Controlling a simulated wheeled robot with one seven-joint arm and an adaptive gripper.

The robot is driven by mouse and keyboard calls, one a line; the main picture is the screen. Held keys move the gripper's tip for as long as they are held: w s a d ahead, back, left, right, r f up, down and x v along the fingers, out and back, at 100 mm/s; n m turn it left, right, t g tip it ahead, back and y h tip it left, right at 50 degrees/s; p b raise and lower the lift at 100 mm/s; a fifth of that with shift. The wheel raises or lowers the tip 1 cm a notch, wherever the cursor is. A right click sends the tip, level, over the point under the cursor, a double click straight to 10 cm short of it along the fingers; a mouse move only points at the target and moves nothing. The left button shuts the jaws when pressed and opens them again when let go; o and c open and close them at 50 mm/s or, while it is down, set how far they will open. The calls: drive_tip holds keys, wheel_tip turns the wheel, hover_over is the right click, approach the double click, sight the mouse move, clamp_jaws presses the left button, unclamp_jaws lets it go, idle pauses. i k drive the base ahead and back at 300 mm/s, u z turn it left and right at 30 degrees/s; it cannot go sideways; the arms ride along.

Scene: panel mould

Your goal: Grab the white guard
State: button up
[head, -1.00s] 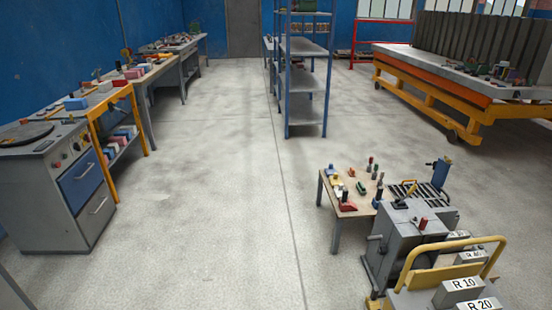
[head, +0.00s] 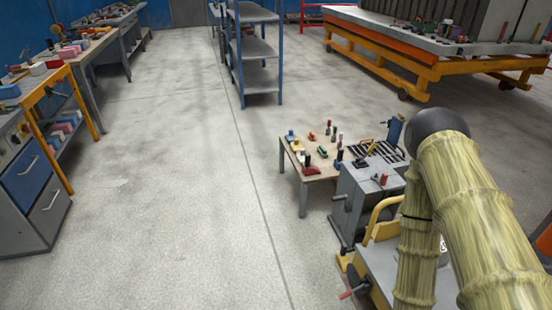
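I cannot make out for certain which thing is the white guard. A small whitish piece (head: 38,68) lies on the orange-framed bench at the left, too small to name. Small parts in red, green, yellow and dark colours stand on a low wooden table (head: 312,172) right of the middle. My arm, in a yellowish ribbed cover with a dark round joint, fills the right side. My gripper does not show, and my arm hides part of the machine below it.
A grey machine (head: 362,192) and a yellow-handled unit (head: 380,262) stand close by at lower right. A blue shelf rack (head: 262,50), an orange-framed platform (head: 385,62) and a grey drawer cabinet (head: 32,190) stand around. The floor (head: 165,190) left of the middle is clear.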

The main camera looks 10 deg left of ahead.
sight(300, 158)
drive_tip(key=u, duration=0.45)
drive_tip(key=i, duration=0.7)
drive_tip(key=u, duration=0.85)
drive_tip(key=i, duration=1.7)
drive_tip(key=z, duration=1)
drive_tip(key=i, duration=1)
drive_tip(key=z, duration=0.85)
